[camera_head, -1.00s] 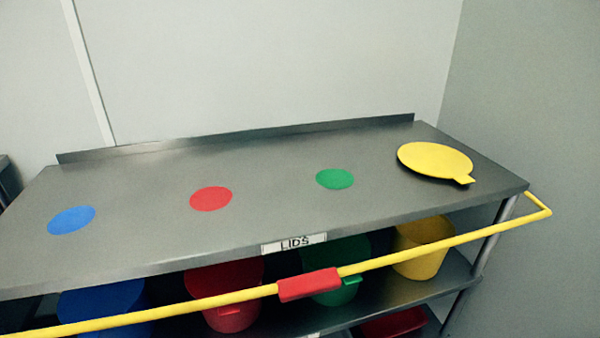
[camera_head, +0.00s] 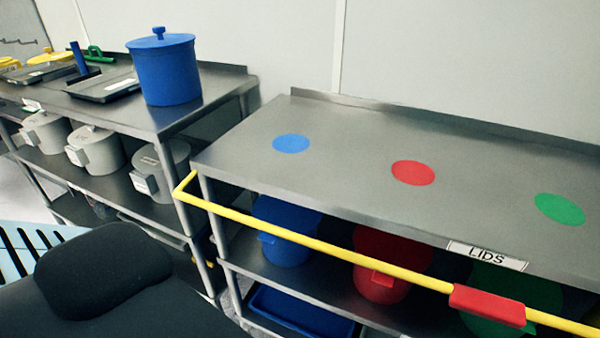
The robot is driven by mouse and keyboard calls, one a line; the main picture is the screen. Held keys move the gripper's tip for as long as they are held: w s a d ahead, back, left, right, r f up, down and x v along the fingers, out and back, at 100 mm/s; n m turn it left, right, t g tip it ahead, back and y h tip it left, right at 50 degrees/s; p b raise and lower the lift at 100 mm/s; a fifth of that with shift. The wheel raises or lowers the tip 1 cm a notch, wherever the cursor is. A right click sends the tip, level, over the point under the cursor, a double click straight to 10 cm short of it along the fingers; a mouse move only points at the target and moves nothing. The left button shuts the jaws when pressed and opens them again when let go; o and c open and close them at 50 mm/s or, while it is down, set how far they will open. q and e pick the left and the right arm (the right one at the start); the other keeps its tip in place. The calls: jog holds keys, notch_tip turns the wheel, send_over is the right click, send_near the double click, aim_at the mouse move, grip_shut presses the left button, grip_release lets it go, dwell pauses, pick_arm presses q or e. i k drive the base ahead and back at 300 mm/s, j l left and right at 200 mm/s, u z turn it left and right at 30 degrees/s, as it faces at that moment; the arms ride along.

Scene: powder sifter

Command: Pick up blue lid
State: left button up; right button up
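A blue lid (camera_head: 160,42) with a knob on top sits on a blue bucket (camera_head: 167,76). The bucket stands upright at the right end of the left steel table (camera_head: 150,119). On the right steel table, a flat blue disc (camera_head: 291,144) lies at the left, beside a red disc (camera_head: 413,173) and a green disc (camera_head: 560,209); I cannot tell whether these are markings or thin lids. Neither of my grippers is in view.
A yellow rail (camera_head: 300,238) with a red grip (camera_head: 487,305) runs along the right table's front. Its lower shelf holds a blue bucket (camera_head: 287,231) and a red bucket (camera_head: 380,265). Grey containers (camera_head: 93,150) stand under the left table. Dark trays (camera_head: 106,86) lie on top.

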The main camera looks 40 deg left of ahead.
aim_at(299, 219)
jog(key=u, duration=1.25)
jog(key=j+z, duration=0.1)
jog(key=z, duration=0.3)
jog(key=i+j+z, duration=0.1)
jog(key=z, duration=0.3)
jog(key=j+z, duration=0.25)
jog(key=j, duration=0.2)
jog(key=j+z, duration=0.3)
jog(key=j, duration=0.15)
jog(key=j+z, duration=0.25)
jog(key=j, duration=0.65)
jog(key=k+j, duration=0.1)
jog(key=j, duration=0.5)
jog(key=k+j, duration=0.1)
jog(key=j, duration=0.45)
jog(key=k+j, duration=0.1)
jog(key=j, duration=0.5)
